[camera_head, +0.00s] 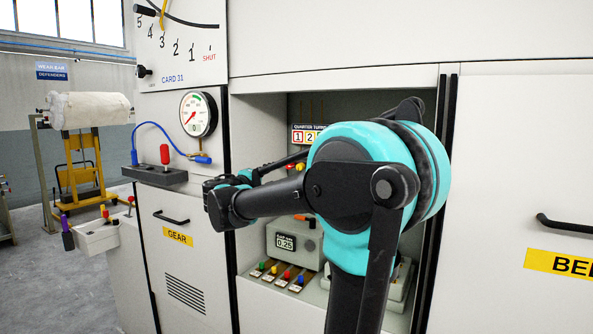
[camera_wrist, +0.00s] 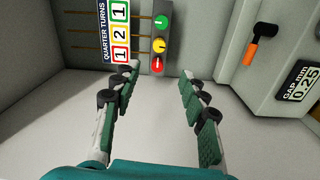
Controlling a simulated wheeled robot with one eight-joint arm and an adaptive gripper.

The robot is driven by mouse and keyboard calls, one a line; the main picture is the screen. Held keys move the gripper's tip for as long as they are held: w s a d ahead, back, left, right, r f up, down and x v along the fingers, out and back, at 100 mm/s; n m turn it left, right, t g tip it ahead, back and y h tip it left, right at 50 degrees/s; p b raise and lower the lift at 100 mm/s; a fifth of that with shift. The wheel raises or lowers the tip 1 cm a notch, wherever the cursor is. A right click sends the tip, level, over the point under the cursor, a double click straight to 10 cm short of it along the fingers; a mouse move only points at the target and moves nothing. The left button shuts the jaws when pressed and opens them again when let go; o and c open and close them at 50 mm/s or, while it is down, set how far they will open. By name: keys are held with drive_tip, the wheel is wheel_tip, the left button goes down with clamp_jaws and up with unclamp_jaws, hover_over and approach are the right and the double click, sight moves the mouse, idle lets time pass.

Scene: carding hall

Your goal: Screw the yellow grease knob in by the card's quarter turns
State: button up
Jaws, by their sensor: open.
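The yellow grease knob (camera_wrist: 159,45) sits between a green knob (camera_wrist: 161,20) and a red knob (camera_wrist: 157,65) on a grey strip. The quarter turns card (camera_wrist: 119,32) beside them reads 1 on red, 2 on yellow and 1 on green. In the wrist view my gripper (camera_wrist: 160,72) is open and empty. Its fingers point toward the knobs, and the red knob shows between the fingertips; I cannot tell the depth gap. In the head view the card (camera_head: 307,136) is partly hidden by my arm, and my fingers are hard to make out.
The recess has pale walls close around my arm. A grey box with a 0.25 gap label (camera_head: 285,243) and an orange-handled lever (camera_wrist: 250,53) stands in it. Several coloured pegs (camera_head: 287,275) lie in front. A red-handled lever (camera_head: 165,155) and gauge (camera_head: 198,114) are left.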

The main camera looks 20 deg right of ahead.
drive_tip(key=w+d+n, duration=0.9)
drive_tip(key=d+n, duration=0.1)
drive_tip(key=d, duration=0.1)
drive_tip(key=shift+d+n, duration=0.3)
drive_tip(key=shift+n, duration=0.1)
idle(0.4)
clamp_jaws()
